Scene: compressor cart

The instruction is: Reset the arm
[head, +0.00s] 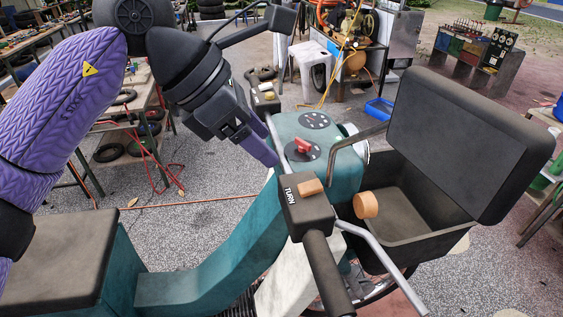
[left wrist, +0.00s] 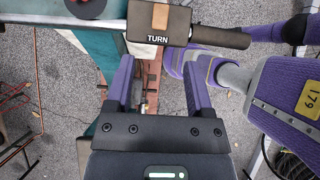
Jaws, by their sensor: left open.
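My left arm comes in from the left in the head view. Its gripper (head: 264,146) points down and right, near the teal scooter's (head: 337,176) front panel. In the left wrist view the two purple fingers of the gripper (left wrist: 158,88) stand apart with nothing between them. The black TURN switch box (left wrist: 158,24) with its orange-brown button lies ahead of the fingertips, apart from them. It also shows on the handlebar in the head view (head: 306,212). My right gripper cannot be made out in either view.
A dark open box (head: 415,205) with its lid (head: 460,130) raised is at the scooter's right. The black seat (head: 62,258) is at lower left. A red knob (head: 303,146) sits on the front panel. Workbenches and a white stool (head: 314,62) stand behind.

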